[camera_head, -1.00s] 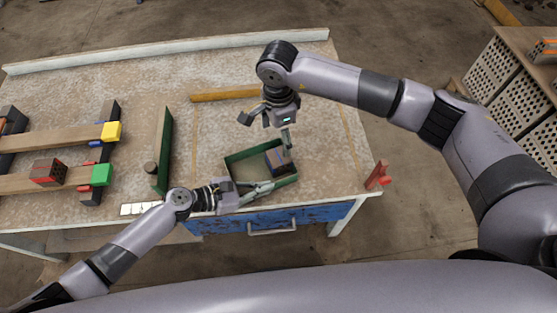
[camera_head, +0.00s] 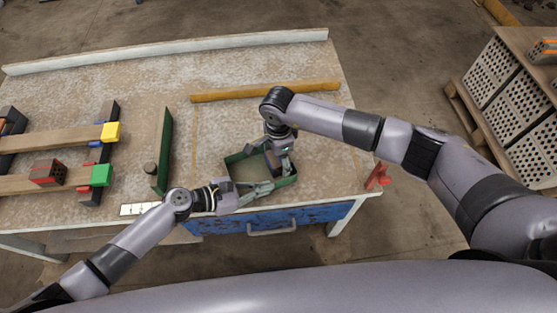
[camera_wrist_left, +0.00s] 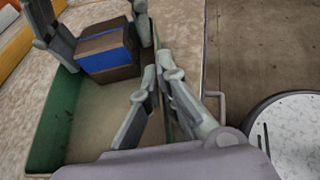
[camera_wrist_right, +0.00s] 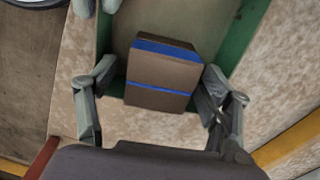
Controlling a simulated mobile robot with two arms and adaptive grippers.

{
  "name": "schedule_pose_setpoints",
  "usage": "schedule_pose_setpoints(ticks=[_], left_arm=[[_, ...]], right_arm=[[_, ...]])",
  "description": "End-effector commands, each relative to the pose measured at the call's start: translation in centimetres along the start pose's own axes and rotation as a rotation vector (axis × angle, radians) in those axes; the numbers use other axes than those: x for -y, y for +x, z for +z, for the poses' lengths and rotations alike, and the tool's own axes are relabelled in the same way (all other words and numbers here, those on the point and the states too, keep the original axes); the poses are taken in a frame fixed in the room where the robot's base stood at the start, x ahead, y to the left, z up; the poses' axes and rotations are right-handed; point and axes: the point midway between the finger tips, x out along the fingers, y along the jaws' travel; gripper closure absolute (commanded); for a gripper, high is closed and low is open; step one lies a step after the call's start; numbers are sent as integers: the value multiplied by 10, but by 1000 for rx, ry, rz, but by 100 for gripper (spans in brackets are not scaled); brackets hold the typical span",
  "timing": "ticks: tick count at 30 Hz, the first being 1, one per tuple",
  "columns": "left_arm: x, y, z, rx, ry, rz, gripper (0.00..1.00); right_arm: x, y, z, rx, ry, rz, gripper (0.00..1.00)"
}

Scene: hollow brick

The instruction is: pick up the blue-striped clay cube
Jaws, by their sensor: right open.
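The blue-striped clay cube (camera_wrist_right: 160,80) is brown with blue bands and sits in a green-walled tray (camera_wrist_right: 238,35), at the tray's right end in the head view (camera_head: 234,158). My right gripper (camera_wrist_right: 158,85) is open over the cube, a finger on either side of it, with no clear contact. In the head view my right gripper (camera_head: 283,165) partly hides the cube. The cube also shows in the left wrist view (camera_wrist_left: 105,52), between the right fingers. My left gripper (camera_wrist_left: 155,85) is shut on the tray's near wall, its fingers astride it.
A green-sided board (camera_head: 164,150) stands left of the tray. Further left are wooden beams with a yellow block (camera_head: 111,131), a green block (camera_head: 101,175) and a red-and-black brick (camera_head: 48,173). A yellow bar (camera_head: 265,92) lies behind. A red clamp-like piece (camera_head: 377,175) is at the right edge.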

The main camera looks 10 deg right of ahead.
Motion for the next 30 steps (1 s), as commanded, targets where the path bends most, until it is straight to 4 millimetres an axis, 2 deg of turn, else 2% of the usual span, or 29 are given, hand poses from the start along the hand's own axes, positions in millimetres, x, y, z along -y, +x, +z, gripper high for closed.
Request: schedule_pose_setpoints(ticks=[2, 5, 25, 30], left_arm=[[0, 0, 0, 0, 0, 0, 100], [0, 0, 0, 0, 0, 0, 100], [0, 0, 0, 0, 0, 0, 100], [0, 0, 0, 0, 0, 0, 100]], right_arm=[[0, 0, 0, 0, 0, 0, 27], [0, 0, 0, 0, 0, 0, 33], [0, 0, 0, 0, 1, 0, 77], [0, -1, 0, 0, 1, 0, 78]])
